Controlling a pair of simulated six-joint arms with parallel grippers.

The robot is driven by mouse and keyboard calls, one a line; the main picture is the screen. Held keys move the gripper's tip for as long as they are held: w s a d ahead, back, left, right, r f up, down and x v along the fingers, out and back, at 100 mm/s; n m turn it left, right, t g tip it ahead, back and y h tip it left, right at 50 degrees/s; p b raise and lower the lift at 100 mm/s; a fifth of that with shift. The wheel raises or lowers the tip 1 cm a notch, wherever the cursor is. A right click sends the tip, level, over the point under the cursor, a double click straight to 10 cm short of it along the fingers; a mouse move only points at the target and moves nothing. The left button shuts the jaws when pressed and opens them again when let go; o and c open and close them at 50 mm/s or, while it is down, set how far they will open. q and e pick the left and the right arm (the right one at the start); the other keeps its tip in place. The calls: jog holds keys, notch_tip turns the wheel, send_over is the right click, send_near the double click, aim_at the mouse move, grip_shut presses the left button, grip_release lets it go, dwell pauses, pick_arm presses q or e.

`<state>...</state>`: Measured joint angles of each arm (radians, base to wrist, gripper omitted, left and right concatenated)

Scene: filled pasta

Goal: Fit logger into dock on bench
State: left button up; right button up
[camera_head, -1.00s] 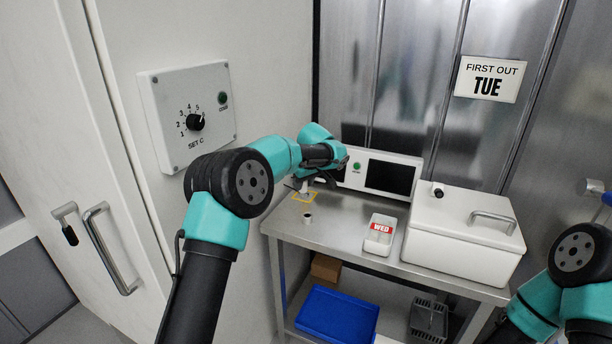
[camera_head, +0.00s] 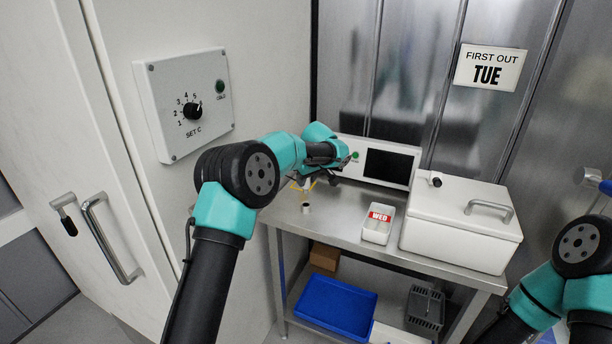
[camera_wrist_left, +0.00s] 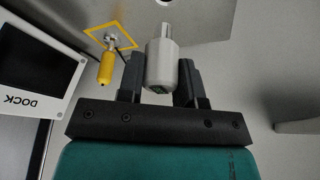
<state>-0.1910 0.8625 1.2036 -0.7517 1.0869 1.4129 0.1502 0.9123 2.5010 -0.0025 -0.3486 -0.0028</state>
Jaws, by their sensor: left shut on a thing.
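In the left wrist view my left gripper (camera_wrist_left: 160,80) is shut on the logger (camera_wrist_left: 161,62), a white cylinder with a metal tip and a small dark green window. In the head view this gripper (camera_head: 312,181) is over the bench's back left, by a yellow outlined square (camera_head: 296,187). That square (camera_wrist_left: 92,32) also shows in the wrist view, beside the logger's tip. The dock (camera_head: 391,166), a white box with a dark screen, stands at the bench's back; its labelled face (camera_wrist_left: 22,103) shows in the wrist view. I cannot tell whether the logger touches anything. My right gripper is out of view.
A yellow-handled piece (camera_wrist_left: 106,68) stands near the square. A blue tray (camera_head: 335,308) sits below.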

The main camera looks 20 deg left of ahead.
aim_at(306, 187)
pick_arm(q)
jog(key=shift+f, duration=1.85)
jog(key=shift+f, duration=2.05)
dwell(1.0)
jog(key=o, duration=1.3)
jog(key=shift+r, duration=0.15)
jog(key=shift+c, duration=0.2)
jog(key=shift+r, duration=0.15)
jog(key=shift+v, duration=3.4)
